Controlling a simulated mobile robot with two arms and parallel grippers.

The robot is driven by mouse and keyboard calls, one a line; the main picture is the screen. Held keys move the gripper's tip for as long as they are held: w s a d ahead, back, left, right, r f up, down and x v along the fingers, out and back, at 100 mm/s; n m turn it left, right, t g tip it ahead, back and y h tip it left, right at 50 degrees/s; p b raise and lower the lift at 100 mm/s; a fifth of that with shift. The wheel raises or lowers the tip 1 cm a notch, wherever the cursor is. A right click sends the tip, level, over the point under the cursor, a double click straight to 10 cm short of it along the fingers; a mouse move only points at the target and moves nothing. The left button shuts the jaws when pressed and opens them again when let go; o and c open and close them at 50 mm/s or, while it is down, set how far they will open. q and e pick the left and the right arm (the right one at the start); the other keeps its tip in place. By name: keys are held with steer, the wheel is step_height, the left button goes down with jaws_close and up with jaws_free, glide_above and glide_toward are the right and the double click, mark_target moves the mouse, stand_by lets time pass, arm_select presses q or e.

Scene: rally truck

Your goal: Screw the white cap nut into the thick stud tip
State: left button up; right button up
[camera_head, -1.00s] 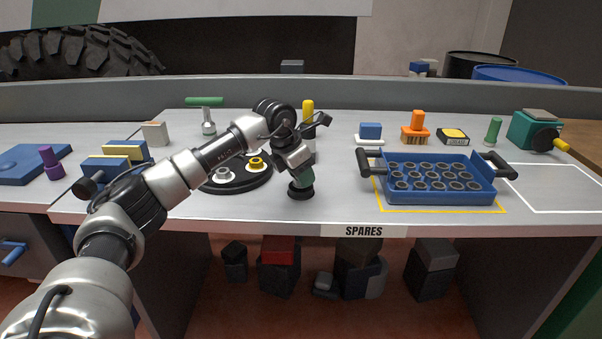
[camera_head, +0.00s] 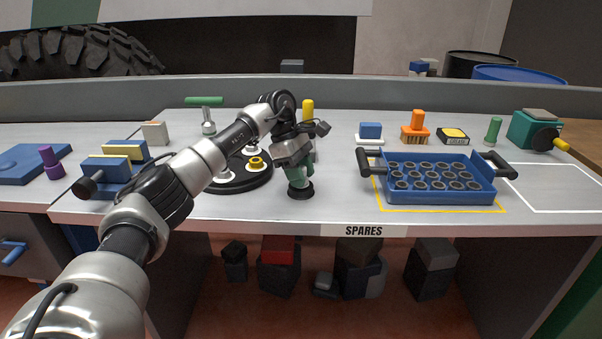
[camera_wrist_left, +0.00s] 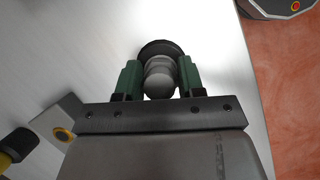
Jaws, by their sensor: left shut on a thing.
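My left gripper (camera_head: 299,180) points down at the front of the bench, over a small round black base (camera_head: 302,193). In the left wrist view its green fingers (camera_wrist_left: 159,78) are closed on a pale grey, round-topped piece, which looks like the white cap nut (camera_wrist_left: 159,82). The black base (camera_wrist_left: 160,46) shows just beyond it. The stud tip is hidden under the piece and fingers, so I cannot tell how far the two are engaged. My right gripper is not in view.
Left of the gripper is a black disc (camera_head: 240,185) with white and yellow pieces, partly behind my arm. A blue tray (camera_head: 440,197) of several dark rings stands to the right. Blue blocks (camera_head: 110,165) lie left. The bench's front edge is close to the black base.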

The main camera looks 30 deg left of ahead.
arm_select(q)
steer(key=o, duration=0.5)
